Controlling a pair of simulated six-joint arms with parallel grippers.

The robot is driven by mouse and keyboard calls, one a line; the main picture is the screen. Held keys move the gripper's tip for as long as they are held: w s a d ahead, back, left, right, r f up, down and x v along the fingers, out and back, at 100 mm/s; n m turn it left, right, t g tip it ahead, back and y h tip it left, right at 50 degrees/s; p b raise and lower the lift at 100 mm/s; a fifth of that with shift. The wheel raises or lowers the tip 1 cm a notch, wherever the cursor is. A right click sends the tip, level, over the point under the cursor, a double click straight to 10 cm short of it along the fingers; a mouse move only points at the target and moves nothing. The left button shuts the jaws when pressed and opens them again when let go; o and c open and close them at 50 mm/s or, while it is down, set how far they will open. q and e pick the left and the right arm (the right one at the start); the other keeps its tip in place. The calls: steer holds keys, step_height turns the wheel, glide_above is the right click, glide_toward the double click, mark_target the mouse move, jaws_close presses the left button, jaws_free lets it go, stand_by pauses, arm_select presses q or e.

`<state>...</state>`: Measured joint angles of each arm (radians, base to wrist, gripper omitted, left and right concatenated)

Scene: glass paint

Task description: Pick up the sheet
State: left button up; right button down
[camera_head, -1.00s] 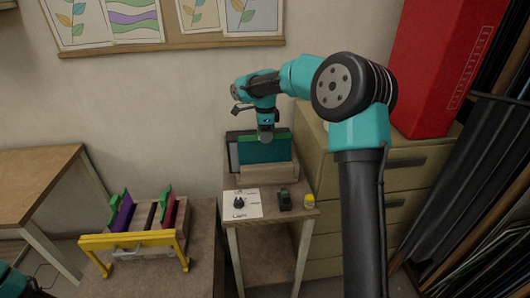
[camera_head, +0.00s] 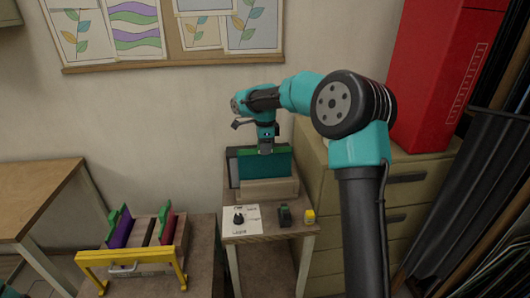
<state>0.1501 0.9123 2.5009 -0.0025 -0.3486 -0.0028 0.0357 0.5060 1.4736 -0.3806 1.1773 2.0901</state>
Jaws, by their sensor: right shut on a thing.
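A teal sheet with a green top edge (camera_head: 252,169) stands upright in a wooden holder (camera_head: 268,189) on the small table against the wall. My right gripper (camera_head: 265,150) is over the top edge of this sheet and shut on it, pointing down. The fingertips are small and partly hidden at the sheet's edge. A dark panel stands at the left behind the sheet. Only a small teal piece of my left arm (camera_head: 10,293) shows at the bottom left corner; its gripper is out of view.
A paper with a black knob (camera_head: 241,219), a dark green block (camera_head: 284,215) and a yellow item (camera_head: 309,216) lie before the holder. A yellow-framed rack (camera_head: 132,258) with purple and red sheets stands lower left. A cabinet (camera_head: 410,175) stands at right.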

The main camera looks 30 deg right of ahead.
step_height(320, 180, up, 17)
steer(key=shift+r, duration=0.2)
steer(key=shift+a, duration=0.1)
stand_by(1.5)
